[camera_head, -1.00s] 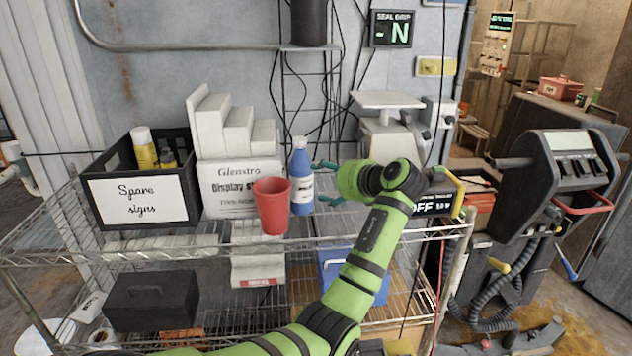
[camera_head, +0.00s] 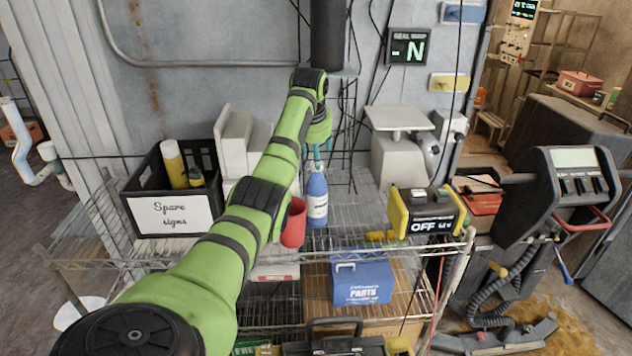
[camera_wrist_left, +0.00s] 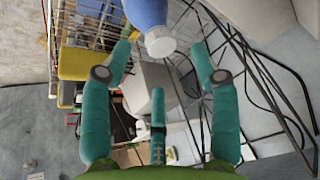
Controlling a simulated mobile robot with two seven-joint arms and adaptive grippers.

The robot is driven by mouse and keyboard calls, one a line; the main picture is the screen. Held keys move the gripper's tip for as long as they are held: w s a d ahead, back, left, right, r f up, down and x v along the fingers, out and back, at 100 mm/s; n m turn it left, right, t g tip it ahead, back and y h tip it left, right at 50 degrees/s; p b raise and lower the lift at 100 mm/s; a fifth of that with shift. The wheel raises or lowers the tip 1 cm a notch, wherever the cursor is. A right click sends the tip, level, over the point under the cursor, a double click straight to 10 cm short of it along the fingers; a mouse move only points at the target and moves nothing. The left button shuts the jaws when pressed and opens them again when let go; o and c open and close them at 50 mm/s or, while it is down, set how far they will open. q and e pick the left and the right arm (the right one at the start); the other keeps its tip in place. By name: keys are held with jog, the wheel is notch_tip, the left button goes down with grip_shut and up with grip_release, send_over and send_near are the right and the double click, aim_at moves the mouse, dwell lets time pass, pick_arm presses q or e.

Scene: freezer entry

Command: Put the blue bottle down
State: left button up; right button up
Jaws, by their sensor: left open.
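The blue bottle (camera_head: 317,200) with a white label stands upright on the top wire shelf (camera_head: 355,240), just right of a red cup (camera_head: 294,222). In the left wrist view, the bottle (camera_wrist_left: 147,14) shows its white cap between the tips of my open fingers, with gaps on both sides. My left gripper (camera_head: 320,155) is open and empty at the bottle's top, its teal fingers partly hidden behind the neck. It also shows in the left wrist view (camera_wrist_left: 162,52). My right gripper is not in view.
A black bin (camera_head: 145,185) labelled "Spare signs" and white boxes stand left of the cup, partly behind my arm. A white scale (camera_head: 398,160) and a yellow-black device (camera_head: 425,212) stand to the right. A blue parts box (camera_head: 362,285) is on the lower shelf.

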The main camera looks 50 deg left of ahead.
pick_arm(q)
jog(key=shift+n+h, duration=0.3)
jog(key=shift+n, duration=0.5)
jog(key=p+x, duration=0.2)
jog(key=x, duration=0.1)
jog(key=p+x, duration=0.1)
jog(key=p, duration=0.1)
jog(key=shift+a+f, duration=0.2)
jog(key=shift+a, duration=0.15)
jog(key=shift+x, duration=0.8)
grip_shut()
jog(key=shift+r, duration=0.15)
